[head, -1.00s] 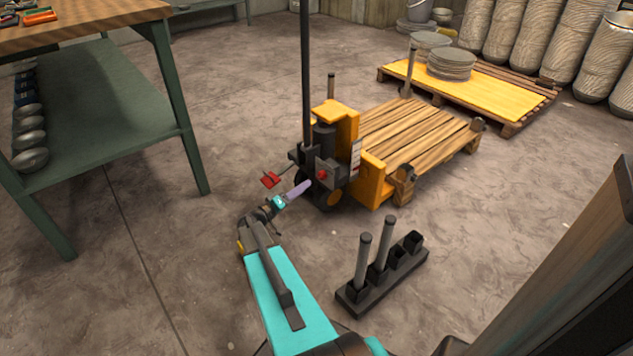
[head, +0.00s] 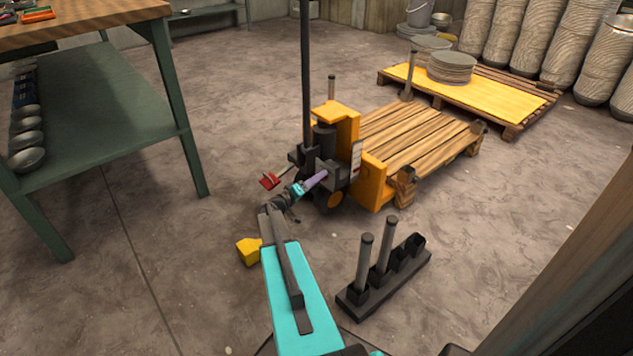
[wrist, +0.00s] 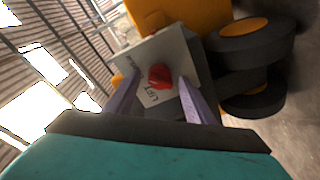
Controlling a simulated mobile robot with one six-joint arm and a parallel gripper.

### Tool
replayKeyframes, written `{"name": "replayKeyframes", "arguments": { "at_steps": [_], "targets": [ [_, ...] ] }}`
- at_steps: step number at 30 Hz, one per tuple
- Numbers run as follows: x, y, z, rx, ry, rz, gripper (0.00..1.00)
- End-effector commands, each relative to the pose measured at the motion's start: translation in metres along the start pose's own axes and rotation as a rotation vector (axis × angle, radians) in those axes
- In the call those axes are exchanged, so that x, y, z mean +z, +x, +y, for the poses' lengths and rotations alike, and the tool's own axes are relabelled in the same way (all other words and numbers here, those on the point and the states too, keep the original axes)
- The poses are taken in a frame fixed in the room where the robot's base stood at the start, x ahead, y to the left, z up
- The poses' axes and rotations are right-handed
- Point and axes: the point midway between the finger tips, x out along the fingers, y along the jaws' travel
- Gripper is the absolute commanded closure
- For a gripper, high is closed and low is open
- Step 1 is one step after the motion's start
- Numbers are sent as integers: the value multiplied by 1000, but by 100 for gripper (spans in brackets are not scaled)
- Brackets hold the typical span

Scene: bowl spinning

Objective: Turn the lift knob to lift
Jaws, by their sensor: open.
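The lift knob (wrist: 160,77) is red and sits on a light grey plate (wrist: 178,50) with the word LIFT printed on it, seen in the wrist view. The plate is on the yellow and dark pallet truck (head: 345,125). My gripper (wrist: 158,88) is open, its two purple fingers on either side of the knob in the picture. I cannot tell whether they touch it. In the head view my gripper (head: 325,174) is at the truck's front housing and hides the knob.
A red pedal (head: 270,180) sticks out left of the truck. A dark rack (head: 385,283) with upright posts stands on the floor to the right of my arm. A green workbench (head: 100,110) is at left. Open floor lies between bench and truck.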

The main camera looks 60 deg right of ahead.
Motion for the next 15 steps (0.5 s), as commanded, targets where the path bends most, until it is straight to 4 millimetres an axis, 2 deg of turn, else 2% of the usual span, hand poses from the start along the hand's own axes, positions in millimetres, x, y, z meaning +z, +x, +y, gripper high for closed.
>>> {"name": "replayKeyframes", "arguments": {
  "at_steps": [2,3,9,15],
  "targets": [
    [0,0,0,0,0,0,51],
    [0,0,0,0,0,0,55],
    [0,0,0,1,0,-1,88],
    [0,-2,0,0,-5,-1,91]
  ]
}}
